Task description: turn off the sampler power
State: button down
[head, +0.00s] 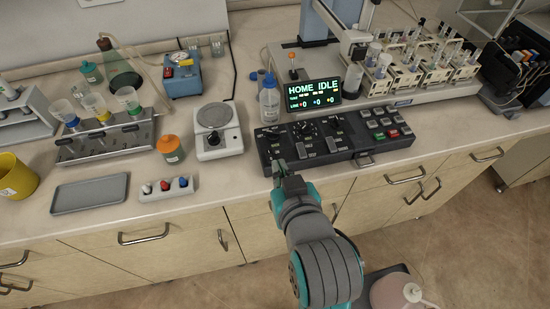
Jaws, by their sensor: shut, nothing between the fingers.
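A black control panel (345,151) lies along the front of the counter, with dark knobs and switches at its left and middle. A keypad (383,124) with grey, red and green keys is at its right. Behind it a display (313,92) reads "HOME IDLE" in green, and the sampler (405,80) with its racks of vials stands at the back right. My gripper (279,171) is shut and empty, at the front left edge of the panel. Whether it touches the panel is not clear. Switch labels and positions are too small to read.
A wash bottle (269,103) stands just behind the panel. A white balance (212,130), an orange-capped jar (171,149), a small block with coloured knobs (166,188) and a grey tray (90,194) are to the left. Drawer handles (405,174) stick out below the counter.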

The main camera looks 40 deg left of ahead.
send_over(268, 152)
jog(key=s+d, duration=0.2)
jog(key=f, duration=0.4)
jog(key=shift+s+d, duration=0.15)
jog(key=shift+d, duration=0.05)
jog(key=f, duration=0.2)
jog(key=shift+s+d+f, duration=0.2)
jog(key=shift+d+f, duration=0.1)
jog(key=shift+s+f, duration=0.1)
jog(key=shift+f, duration=0.6)
jog(key=shift+d+f, duration=0.15)
jog(key=shift+f, duration=0.2)
jog(key=shift+r, duration=0.15)
jog(key=shift+r, duration=0.7)
